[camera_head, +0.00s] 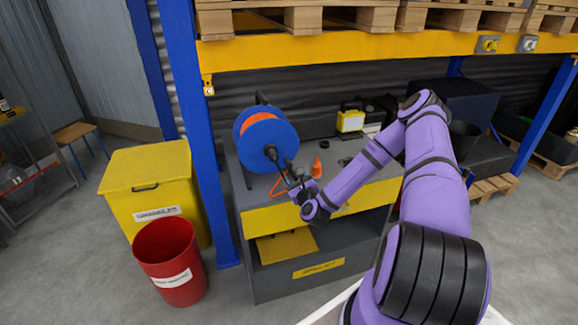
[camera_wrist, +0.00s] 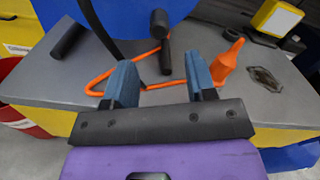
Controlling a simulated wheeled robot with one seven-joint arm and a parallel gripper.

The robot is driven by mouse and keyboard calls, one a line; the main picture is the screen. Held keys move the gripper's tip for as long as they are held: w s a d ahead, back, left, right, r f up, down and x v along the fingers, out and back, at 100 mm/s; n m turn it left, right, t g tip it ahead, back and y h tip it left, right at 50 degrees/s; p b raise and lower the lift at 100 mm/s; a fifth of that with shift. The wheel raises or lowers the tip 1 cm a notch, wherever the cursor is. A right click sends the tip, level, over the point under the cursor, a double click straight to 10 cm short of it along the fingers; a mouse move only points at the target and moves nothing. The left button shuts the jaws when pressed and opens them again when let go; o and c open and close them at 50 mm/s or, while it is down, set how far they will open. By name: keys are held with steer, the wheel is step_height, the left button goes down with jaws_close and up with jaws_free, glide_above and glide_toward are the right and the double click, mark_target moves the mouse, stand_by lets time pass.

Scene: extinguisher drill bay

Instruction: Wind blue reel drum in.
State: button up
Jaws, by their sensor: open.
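The blue reel drum (camera_head: 271,147) stands upright on the grey bench, with an orange hose (camera_head: 257,120) wound on it. Its lower part shows at the top of the wrist view (camera_wrist: 195,10). A dark crank handle (camera_wrist: 165,58) hangs in front of the drum. The orange hose's loose run lies on the bench top and ends near an orange nozzle or cone (camera_wrist: 228,65). My gripper (camera_wrist: 154,80) is open and empty, its two blue fingers apart, just on the near side of the handle. I cannot tell if a finger touches the hose.
The grey bench (camera_wrist: 50,90) has a dark cylinder (camera_wrist: 68,40) lying on it and a yellow work lamp (camera_head: 350,120) behind. A yellow bin (camera_head: 150,180) and a red bin (camera_head: 170,262) stand at left. A blue rack post (camera_head: 200,150) rises beside the bench.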

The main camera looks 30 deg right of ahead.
mark_target(290, 167)
steer(key=x, duration=0.9)
steer(key=shift+w+d, duration=0.1)
steer(key=shift+w, duration=0.05)
jaws_close()
